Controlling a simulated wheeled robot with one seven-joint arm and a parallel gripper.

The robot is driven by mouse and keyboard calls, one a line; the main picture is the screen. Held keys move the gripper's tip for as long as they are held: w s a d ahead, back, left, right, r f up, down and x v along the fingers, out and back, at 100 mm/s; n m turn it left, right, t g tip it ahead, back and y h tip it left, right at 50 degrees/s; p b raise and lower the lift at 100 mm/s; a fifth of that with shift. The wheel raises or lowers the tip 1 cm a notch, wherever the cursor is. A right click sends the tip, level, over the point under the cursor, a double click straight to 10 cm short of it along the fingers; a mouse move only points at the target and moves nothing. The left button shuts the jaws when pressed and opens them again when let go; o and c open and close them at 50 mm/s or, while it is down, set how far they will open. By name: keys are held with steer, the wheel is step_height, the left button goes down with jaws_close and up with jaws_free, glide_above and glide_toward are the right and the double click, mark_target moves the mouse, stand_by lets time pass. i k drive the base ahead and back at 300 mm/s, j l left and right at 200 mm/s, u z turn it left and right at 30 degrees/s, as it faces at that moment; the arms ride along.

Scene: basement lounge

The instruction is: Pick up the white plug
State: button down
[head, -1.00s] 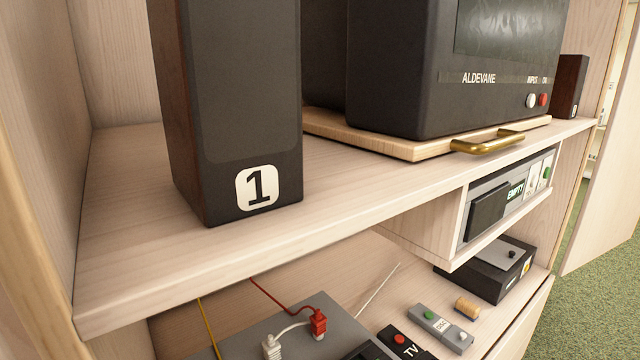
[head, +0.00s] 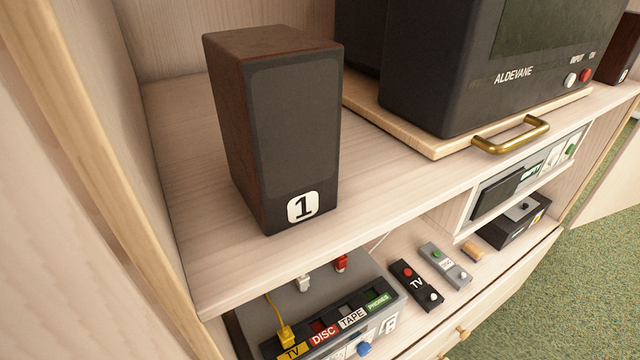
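The white plug (head: 303,283) stands on the back part of the grey switch box (head: 262,298) on the lower shelf. The upper shelf's front edge hangs just above it and hides its cable. A red plug (head: 341,263) stands to its right on the same box, partly under the shelf edge. A yellow plug (head: 286,337) with a yellow cable sits at the TV slot at the box's front left. The other labels read DISC, TAPE and PHONES. My gripper is not in view.
A speaker marked 1 (head: 285,130) stands on the upper shelf (head: 205,240) above the box. A brass handle (head: 510,135) sticks out before the Aldevane set (head: 470,70). TV (head: 416,284) and DISC (head: 446,264) remotes lie right of the box. Green carpet is at right.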

mark_target(302, 282)
steer(key=i+l, duration=0.1)
steer(key=l, duration=0.2)
steer(key=i+l, duration=0.1)
steer(key=l, duration=0.2)
steer(key=i+l, duration=0.15)
steer(key=l, duration=0.15)
steer(key=i+l+u, duration=0.1)
steer(key=l+u, duration=0.15)
steer(key=u, duration=0.15)
steer(key=l+u, duration=0.6)
steer(key=u, duration=1.25)
steer(key=i, duration=0.5)
